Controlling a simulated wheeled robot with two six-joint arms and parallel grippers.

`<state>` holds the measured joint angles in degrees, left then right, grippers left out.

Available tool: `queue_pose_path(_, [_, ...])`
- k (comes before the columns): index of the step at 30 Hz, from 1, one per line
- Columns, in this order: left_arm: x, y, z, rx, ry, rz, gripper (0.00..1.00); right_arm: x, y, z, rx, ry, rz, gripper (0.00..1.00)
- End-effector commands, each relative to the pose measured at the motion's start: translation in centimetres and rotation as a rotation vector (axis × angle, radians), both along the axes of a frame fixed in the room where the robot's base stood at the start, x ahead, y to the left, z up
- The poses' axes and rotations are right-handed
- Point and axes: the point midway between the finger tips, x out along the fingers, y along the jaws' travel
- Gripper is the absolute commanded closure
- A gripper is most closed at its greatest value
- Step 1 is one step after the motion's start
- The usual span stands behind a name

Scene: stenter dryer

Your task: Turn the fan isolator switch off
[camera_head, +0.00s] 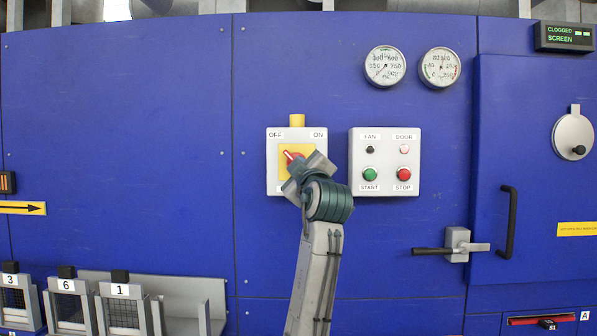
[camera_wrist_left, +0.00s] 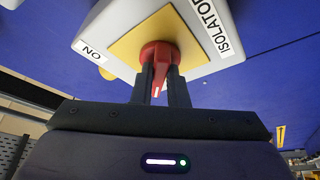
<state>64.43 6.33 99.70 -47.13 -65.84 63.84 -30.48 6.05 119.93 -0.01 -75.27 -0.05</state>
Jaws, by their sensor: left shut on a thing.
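The fan isolator is a white box (camera_head: 274,180) with a yellow plate (camera_head: 284,150) and a red rotary knob (camera_head: 291,156), on the blue dryer wall. OFF is printed at its upper left and ON at its upper right. The knob's white mark points up and left, toward OFF. My left gripper (camera_head: 298,164) is shut on the knob from the front and hides part of it and the box's lower right. In the left wrist view, the two dark fingers (camera_wrist_left: 163,80) stand on either side of the red knob (camera_wrist_left: 158,52). My right gripper is not in view.
Close to the right is a control box (camera_head: 385,185) with a green START button (camera_head: 370,174), a red STOP button (camera_head: 404,174) and FAN and DOOR lamps. A door handle (camera_head: 454,246) projects at lower right. Numbered screen frames (camera_head: 122,308) stand at lower left.

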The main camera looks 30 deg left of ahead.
Motion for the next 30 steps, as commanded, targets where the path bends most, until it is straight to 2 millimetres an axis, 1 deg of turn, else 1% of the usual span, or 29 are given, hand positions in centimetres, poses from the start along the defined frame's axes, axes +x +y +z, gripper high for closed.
queue_pose_path(13, [0.0, 0.0, 0.0, -0.01, -0.006, -0.001, 1.0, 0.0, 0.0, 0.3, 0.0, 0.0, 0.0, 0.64])
queue_pose_path(14, [0.0, 0.0, 0.0, -0.01, -0.006, -0.001, 0.82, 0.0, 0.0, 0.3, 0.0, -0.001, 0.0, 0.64])
queue_pose_path(16, [0.0, 0.0, 0.0, -0.009, -0.005, -0.001, 0.69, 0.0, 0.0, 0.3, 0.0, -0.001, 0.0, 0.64])
queue_pose_path(17, [0.0, 0.0, 0.0, -0.009, -0.006, -0.001, 0.65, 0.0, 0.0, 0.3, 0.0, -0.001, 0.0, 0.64])
queue_pose_path(26, [-0.1, -0.2, 0.0, -0.009, -0.006, -0.001, 0.65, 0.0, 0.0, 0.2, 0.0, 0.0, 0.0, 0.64])
queue_pose_path(29, [-0.6, -0.8, -0.4, -0.009, -0.007, -0.003, 0.65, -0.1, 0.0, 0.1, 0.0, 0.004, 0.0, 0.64])
queue_pose_path(30, [-1.0, -1.3, -0.6, -0.01, -0.007, -0.003, 0.65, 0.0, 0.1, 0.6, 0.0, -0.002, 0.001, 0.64])
